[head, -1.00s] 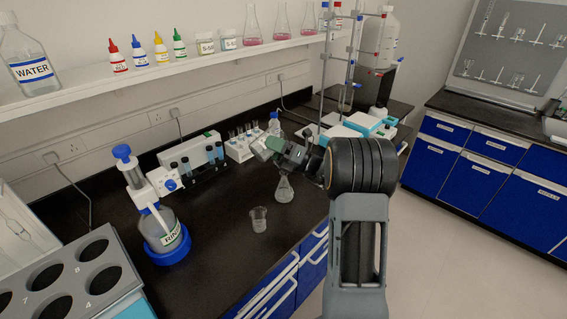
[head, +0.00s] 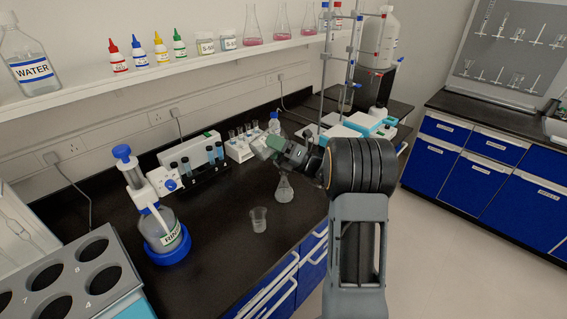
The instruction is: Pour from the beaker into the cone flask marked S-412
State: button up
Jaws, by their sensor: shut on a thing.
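My gripper (head: 272,149) is above the black bench, partly hidden by my arm. It is shut on a small pale vessel (head: 261,149) that looks tilted; it is too small and covered to tell its exact kind. A clear cone flask (head: 284,191) stands upright on the bench just below my gripper. Its mouth lies close under the gripper in the picture, and no label on it can be read. A clear beaker (head: 259,220) stands upright on the bench in front and to the left of the flask, apart from it.
A dark tube rack (head: 205,176) and a white rack (head: 240,149) stand behind. A stand with rods (head: 355,60) rises behind my arm. The bench front edge runs close to the beaker.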

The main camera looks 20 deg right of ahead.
jog(key=shift+d+r+m+t, duration=0.2)
jog(key=shift+r+m+t, duration=0.15)
jog(key=shift+m+t, duration=0.55)
dwell(1.5)
jog(key=shift+w+d+f+m+t+h+p, duration=0.1)
jog(key=shift+f+m+t+h+p, duration=0.2)
jog(key=shift+m+p, duration=0.35)
jog(key=shift+w+d+f+m+t+p, duration=0.1)
jog(key=shift+m+t+p, duration=0.3)
jog(key=shift+m, duration=0.35)
dwell(0.5)
